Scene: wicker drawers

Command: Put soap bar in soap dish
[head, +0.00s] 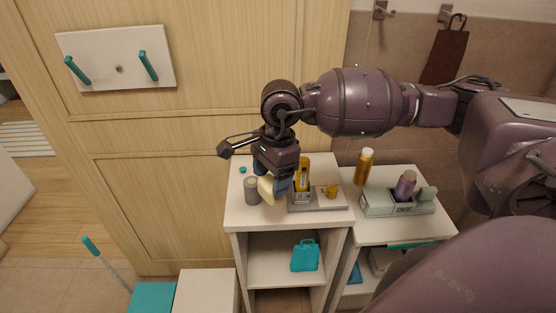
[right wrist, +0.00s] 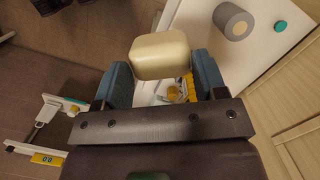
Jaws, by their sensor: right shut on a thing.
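My right gripper (head: 272,180) is over the left part of the white cabinet top. It is shut on the cream soap bar (head: 265,191). In the right wrist view the soap bar (right wrist: 160,55) sits between the two blue fingertips (right wrist: 160,80). A grey tray (head: 325,205) lies just right of the gripper, with a yellow bottle and a small yellow item on it. A pale green holder (head: 380,209) with a purple bottle stands farther right. I cannot tell for sure which of these is the soap dish. My left gripper is out of view.
A grey cylinder (head: 251,190) stands close left of the soap bar. It also shows in the right wrist view (right wrist: 233,22). A small teal cap (head: 243,170) lies behind it. The wooden cabinet front (head: 180,215) rises at left.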

